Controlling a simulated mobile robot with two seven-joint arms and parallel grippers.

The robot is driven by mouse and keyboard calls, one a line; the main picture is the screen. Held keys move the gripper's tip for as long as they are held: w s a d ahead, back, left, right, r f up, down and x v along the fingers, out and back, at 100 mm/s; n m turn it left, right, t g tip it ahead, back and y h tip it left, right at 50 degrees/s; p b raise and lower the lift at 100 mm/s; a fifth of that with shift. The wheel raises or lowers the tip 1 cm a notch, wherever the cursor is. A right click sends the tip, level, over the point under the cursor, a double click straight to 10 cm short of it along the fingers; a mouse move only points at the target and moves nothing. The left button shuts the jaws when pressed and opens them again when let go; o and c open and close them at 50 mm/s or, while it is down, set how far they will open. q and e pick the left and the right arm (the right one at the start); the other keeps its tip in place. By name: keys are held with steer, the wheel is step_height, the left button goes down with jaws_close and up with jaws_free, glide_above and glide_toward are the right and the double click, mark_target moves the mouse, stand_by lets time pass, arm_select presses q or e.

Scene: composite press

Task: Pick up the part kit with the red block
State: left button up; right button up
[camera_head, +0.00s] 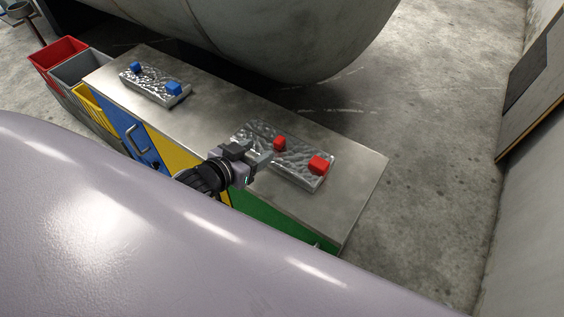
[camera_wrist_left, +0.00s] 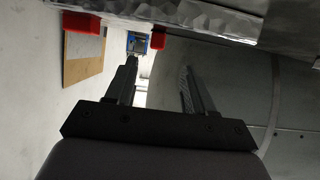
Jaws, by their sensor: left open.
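The part kit with red blocks (camera_head: 256,130) is a crinkled silver tray lying on the metal table top. One red block (camera_head: 279,144) sits near its middle and another red block (camera_head: 319,165) near its right end. In the wrist view the tray (camera_wrist_left: 215,16) runs along the top edge, with red blocks (camera_wrist_left: 83,22) and (camera_wrist_left: 158,40) showing. My left gripper (camera_head: 263,156) is at the tray's near side, fingers towards it. In the wrist view its two fingers (camera_wrist_left: 158,68) are apart with nothing between them. Whether they touch the tray cannot be told. My right gripper is not in view.
A similar silver tray with blue blocks (camera_head: 152,92) lies further left on the table (camera_head: 215,104). Red, grey and yellow bins (camera_head: 58,47) stand at the table's left end. A large rounded grey body (camera_head: 290,35) hangs beyond the table. Bare table top lies right of the red-block tray.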

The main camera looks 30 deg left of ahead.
mark_target(278, 141)
arm_select(q)
steer(key=shift+w, duration=0.65)
steer(key=shift+w+d+f+b, duration=0.1)
steer(key=shift+w+b, duration=0.2)
steer(key=shift+w, duration=0.05)
steer(key=x, duration=0.1)
steer(key=b+x, duration=0.1)
steer(key=x, duration=0.3)
steer(key=shift+d+f, duration=0.25)
steer(key=shift+f, duration=0.05)
steer(key=shift+w+d+f+b, duration=0.15)
steer(key=shift+w+b, duration=0.15)
steer(key=shift+w, duration=0.15)
jaws_close()
